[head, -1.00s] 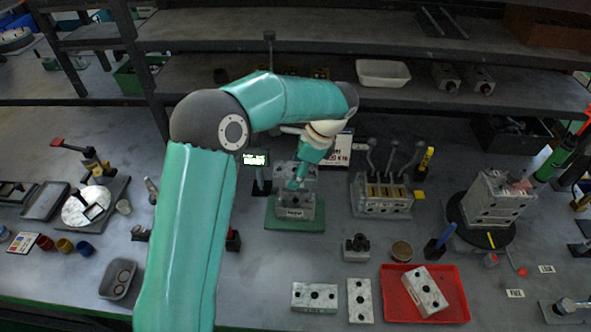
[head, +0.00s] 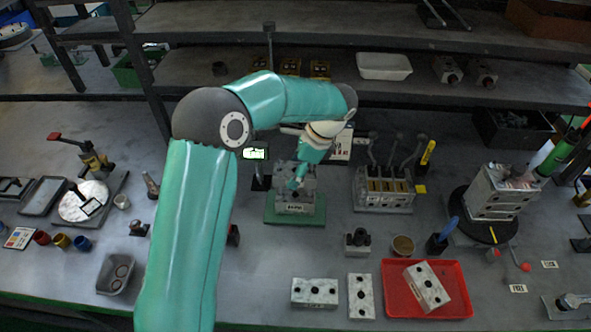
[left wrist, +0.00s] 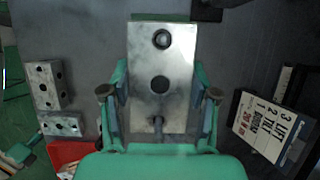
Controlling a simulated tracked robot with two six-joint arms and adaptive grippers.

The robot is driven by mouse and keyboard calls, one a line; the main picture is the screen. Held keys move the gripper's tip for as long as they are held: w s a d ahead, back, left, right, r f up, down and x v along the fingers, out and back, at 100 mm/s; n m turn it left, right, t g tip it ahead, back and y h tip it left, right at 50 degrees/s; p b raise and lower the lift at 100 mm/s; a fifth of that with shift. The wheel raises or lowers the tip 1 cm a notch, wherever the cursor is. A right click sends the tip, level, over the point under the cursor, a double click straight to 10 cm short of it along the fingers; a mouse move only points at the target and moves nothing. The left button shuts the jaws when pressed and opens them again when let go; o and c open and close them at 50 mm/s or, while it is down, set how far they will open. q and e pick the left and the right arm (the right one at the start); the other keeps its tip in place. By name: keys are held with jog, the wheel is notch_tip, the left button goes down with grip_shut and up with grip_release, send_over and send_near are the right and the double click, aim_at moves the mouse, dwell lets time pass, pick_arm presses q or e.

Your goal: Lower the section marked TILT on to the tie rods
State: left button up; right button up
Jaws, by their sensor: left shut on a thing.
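My left gripper (head: 297,184) is shut on a grey metal section (head: 309,176) above the green stand (head: 281,219) at mid-table. In the left wrist view, the gripper fingers (left wrist: 160,110) hold the section (left wrist: 178,60) by its two sides. A rod end shows at its far hole (left wrist: 162,39), and another rod (left wrist: 158,124) shows at its near end. A labelled end block (head: 295,207) sits on the stand below. I cannot tell whether the section touches it. No TILT mark is readable on the held section. My right gripper is out of view.
Two loose blocks (head: 315,292) (head: 361,296) lie in front, beside a red tray (head: 456,279) holding another block (head: 432,290). A lever valve bank (head: 384,193) stands right of the stand. An order card (left wrist: 262,128) stands close to the gripper.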

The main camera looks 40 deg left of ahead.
pick_arm(q)
jog(key=shift+f+b, duration=0.45)
jog(key=shift+f, duration=0.4)
jog(key=o, duration=1.6)
jog(key=shift+r, duration=0.1)
jog(key=shift+o, duration=0.2)
jog(key=v, duration=1.1)
jog(key=shift+w+d+r, duration=0.1)
jog(key=shift+w+r, duration=0.05)
jog(key=shift+r, duration=0.25)
